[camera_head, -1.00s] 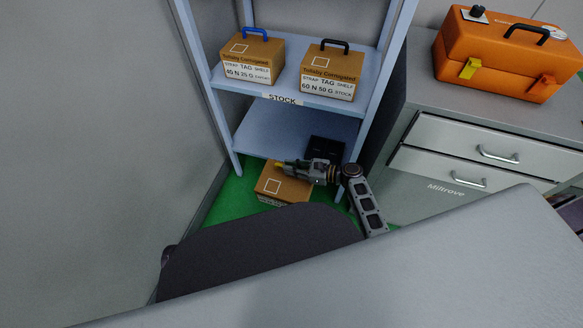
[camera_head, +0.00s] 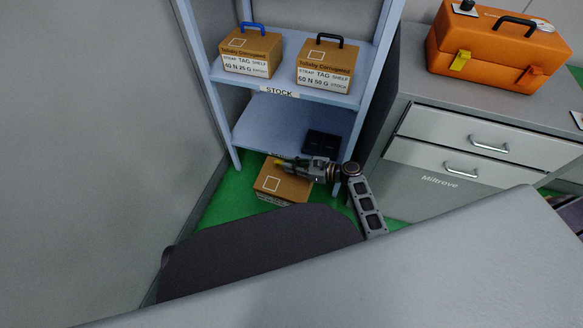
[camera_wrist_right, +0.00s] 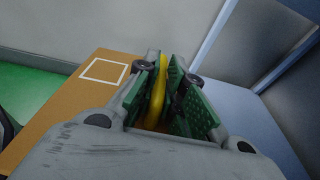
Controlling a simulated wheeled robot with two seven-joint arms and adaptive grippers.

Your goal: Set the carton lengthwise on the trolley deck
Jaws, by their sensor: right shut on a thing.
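The brown carton (camera_head: 281,184) with a white square outline on its top is in front of the lower shelf, over the green floor. I cannot tell whether it is lifted. My right gripper (camera_head: 283,163) is shut on its yellow handle; the wrist view shows the handle (camera_wrist_right: 158,92) between the green finger pads (camera_wrist_right: 162,95), with the carton top (camera_wrist_right: 62,118) below. The carton's front label is partly hidden by a dark grey rounded surface. I cannot make out the trolley deck for certain. My left gripper is not in view.
A blue-grey rack (camera_head: 270,130) holds two tagged cartons, one with a blue handle (camera_head: 251,52) and one with a black handle (camera_head: 326,65). A black item (camera_head: 322,144) lies on its lower shelf. A drawer cabinet (camera_head: 440,181) with an orange toolbox (camera_head: 495,51) stands right.

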